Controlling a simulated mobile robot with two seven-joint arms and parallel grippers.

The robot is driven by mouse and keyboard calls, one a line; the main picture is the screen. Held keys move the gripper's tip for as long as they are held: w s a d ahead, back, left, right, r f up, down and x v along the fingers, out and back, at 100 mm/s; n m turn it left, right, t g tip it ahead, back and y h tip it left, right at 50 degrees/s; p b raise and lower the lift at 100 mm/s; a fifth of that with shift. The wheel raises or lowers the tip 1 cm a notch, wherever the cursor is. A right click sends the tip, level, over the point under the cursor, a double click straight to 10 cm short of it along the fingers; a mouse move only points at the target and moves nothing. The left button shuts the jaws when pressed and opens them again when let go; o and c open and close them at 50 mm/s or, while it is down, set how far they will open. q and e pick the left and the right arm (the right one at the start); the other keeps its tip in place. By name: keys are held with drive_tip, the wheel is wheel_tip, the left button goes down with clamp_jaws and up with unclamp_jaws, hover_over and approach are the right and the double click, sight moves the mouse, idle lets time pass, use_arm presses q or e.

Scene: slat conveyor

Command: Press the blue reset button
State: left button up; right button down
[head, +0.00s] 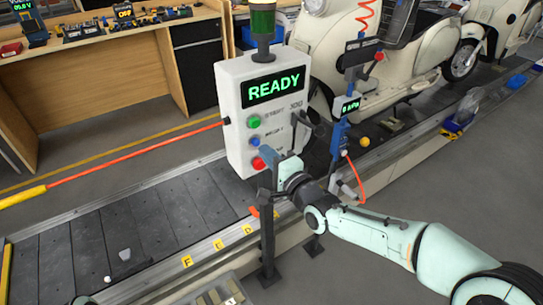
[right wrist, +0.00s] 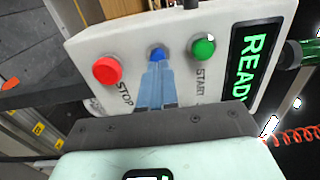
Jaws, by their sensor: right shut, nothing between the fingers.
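The blue button (head: 255,141) sits on a white control box (head: 233,110), between the green START button (head: 254,121) and the red STOP button (head: 258,163). The box screen reads READY. My right gripper (head: 272,160) is in front of the box's lower part. In the right wrist view its blue fingers (right wrist: 157,68) are together and empty, their tips lined up with the blue button (right wrist: 157,53) and overlapping its edge. I cannot tell whether they touch it. My left gripper does not show.
The slat conveyor (head: 105,232) runs behind the box, with a cream scooter (head: 375,75) on it. A blue tool (head: 340,135) hangs on an orange coiled hose to the right of the box. An orange barrier rod (head: 135,155) reaches the box from the left.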

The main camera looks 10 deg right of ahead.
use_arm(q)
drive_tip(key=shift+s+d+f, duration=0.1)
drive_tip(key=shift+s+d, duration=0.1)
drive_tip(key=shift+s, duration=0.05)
use_arm(e)
drive_tip(key=v, duration=1)
drive_tip(key=shift+s, duration=0.25)
drive_tip(key=shift+d, duration=0.2)
drive_tip(key=shift+f, duration=0.1)
